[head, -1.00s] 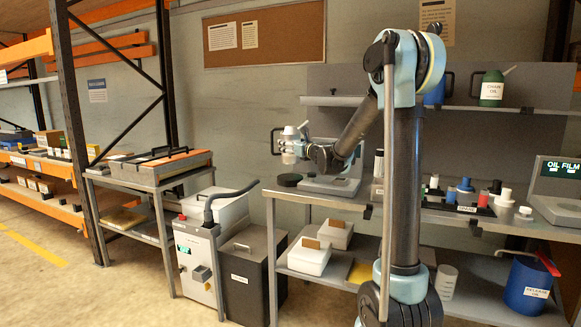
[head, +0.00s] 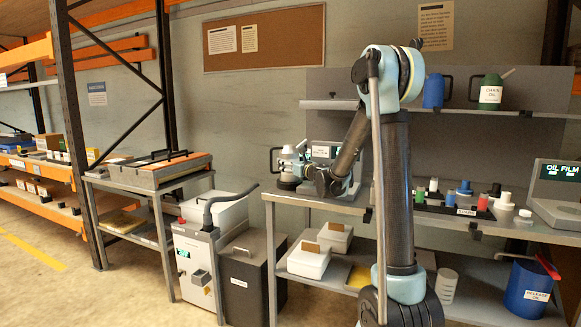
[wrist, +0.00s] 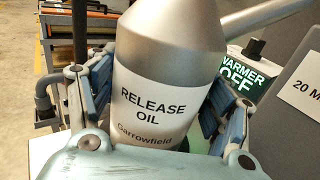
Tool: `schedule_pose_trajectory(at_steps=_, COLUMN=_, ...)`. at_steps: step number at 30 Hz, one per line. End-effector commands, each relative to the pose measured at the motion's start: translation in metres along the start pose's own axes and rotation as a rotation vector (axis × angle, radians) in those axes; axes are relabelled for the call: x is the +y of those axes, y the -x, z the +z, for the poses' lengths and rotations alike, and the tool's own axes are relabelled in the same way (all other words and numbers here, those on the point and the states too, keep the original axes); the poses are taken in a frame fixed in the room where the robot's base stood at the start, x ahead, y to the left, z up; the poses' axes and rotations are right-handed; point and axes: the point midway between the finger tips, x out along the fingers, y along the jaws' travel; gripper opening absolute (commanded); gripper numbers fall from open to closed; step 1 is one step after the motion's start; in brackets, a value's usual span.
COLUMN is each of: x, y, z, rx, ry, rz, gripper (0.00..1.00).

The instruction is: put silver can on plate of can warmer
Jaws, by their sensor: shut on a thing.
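The silver can, labelled RELEASE OIL, fills the middle of the wrist view (wrist: 165,65), with its cone-shaped top and spout. In the head view the can (head: 288,174) looks small and upright. My gripper (wrist: 160,105) is shut on the can, one finger on each side; it also shows in the head view (head: 296,172). The can is over the dark round plate (head: 285,186) of the can warmer, at the bench's left end; I cannot tell whether it touches.
The bench (head: 330,203) carries a rack of small bottles (head: 460,200) and an OIL FILM device (head: 557,185) to the right. A shelf above holds a green CHAIN OIL can (head: 490,91) and a blue jug (head: 433,91). A grey machine (head: 197,262) stands left of the bench.

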Motion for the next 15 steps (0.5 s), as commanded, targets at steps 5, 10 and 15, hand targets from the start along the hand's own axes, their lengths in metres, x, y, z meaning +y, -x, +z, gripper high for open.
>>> schedule_pose_trajectory(at_steps=5, x=-0.0002, y=-0.0002, z=-0.0009, rx=0.0, ry=0.0, rz=0.0, gripper=0.87)
schedule_pose_trajectory(at_steps=10, x=-0.0003, y=-0.0001, z=-0.0007, rx=0.0, ry=0.0, rz=0.0, gripper=0.93)
schedule_pose_trajectory(at_steps=15, x=-0.0003, y=-0.0001, z=-0.0006, rx=0.0, ry=0.0, rz=0.0, gripper=0.93)
